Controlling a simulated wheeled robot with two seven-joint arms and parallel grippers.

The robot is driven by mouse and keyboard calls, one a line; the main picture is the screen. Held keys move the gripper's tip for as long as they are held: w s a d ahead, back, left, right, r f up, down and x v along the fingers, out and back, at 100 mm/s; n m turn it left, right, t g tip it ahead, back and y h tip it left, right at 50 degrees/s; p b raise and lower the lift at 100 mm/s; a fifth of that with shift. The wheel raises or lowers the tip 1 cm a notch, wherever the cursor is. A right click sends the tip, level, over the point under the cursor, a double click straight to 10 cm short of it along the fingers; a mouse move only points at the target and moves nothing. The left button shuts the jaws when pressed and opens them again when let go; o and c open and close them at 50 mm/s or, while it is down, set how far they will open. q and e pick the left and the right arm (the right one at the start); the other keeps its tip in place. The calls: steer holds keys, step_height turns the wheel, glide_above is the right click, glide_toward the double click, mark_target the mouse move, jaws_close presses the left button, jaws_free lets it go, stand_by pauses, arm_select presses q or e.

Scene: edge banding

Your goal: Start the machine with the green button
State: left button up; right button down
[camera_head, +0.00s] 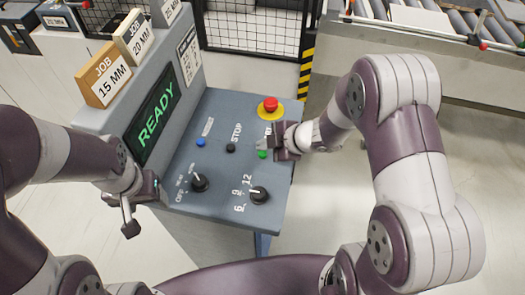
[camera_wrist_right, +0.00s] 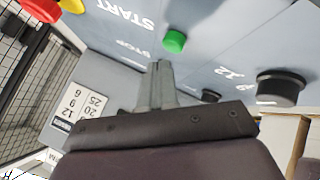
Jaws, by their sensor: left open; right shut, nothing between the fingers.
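The green button (camera_head: 262,154) is on the sloped grey control panel (camera_head: 215,170), and it also shows in the right wrist view (camera_wrist_right: 174,41) beside the START label. My right gripper (camera_head: 266,145) is shut and empty, with its fingertips over the panel close to the green button. In the right wrist view its shut fingers (camera_wrist_right: 158,75) end a little short of the button in the picture; I cannot tell whether they touch it. My left gripper (camera_head: 142,208) is open at the panel's left side, away from the button. The display (camera_head: 157,115) reads READY.
A red emergency stop (camera_head: 270,104) on a yellow base sits behind the green button. A blue button (camera_head: 200,142), a black STOP button (camera_head: 230,147) and two black knobs (camera_head: 259,194) share the panel. JOB signs (camera_head: 104,75) stand at the back left. A roller conveyor (camera_head: 440,18) is at back right.

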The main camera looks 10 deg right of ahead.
steer(key=shift+f, duration=0.1)
steer(key=shift+f, duration=0.35)
